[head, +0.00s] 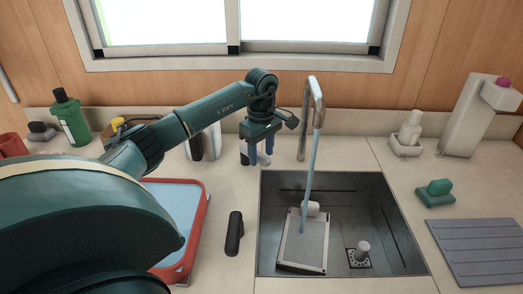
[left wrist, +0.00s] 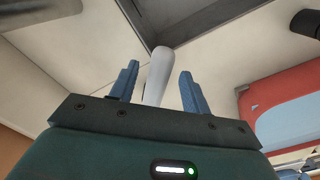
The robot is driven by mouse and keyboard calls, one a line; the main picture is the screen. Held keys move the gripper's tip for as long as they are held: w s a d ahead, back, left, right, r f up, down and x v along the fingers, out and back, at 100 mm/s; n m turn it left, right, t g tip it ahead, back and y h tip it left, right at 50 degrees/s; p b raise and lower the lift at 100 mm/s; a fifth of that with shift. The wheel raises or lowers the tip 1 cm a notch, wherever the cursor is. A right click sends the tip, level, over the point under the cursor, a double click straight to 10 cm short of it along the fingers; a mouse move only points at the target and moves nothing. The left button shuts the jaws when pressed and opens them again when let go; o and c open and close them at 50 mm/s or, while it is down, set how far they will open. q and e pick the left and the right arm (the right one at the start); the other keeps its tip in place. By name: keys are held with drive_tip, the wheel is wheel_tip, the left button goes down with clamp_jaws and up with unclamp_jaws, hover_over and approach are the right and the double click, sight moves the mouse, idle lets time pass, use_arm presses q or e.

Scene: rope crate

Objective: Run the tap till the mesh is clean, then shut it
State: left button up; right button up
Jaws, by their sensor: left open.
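The tap (head: 303,150) stands behind the sink (head: 375,215). A stream of water (head: 311,170) runs from its spout onto the mesh (head: 305,242), a grey framed panel leaning in the sink's left part. The mesh looks evenly grey; no dirt is distinguishable at this size. My left gripper (head: 257,155) points down on the counter, left of the tap. Its blue fingers are open on either side of a pale rounded lever (left wrist: 158,75), seen between them in the left wrist view, apparently with gaps. My right gripper is not in view.
A red-rimmed tray (head: 205,200) and a black handheld object (head: 234,233) lie left of the sink. A white plug-like piece (head: 363,250) stands over the drain. A green scrubber (head: 436,191) and a grey ribbed mat (head: 480,250) lie to the right.

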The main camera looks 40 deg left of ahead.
use_arm(q)
drive_tip(key=shift+c, duration=0.6)
clamp_jaws()
drive_tip(key=shift+s, duration=0.1)
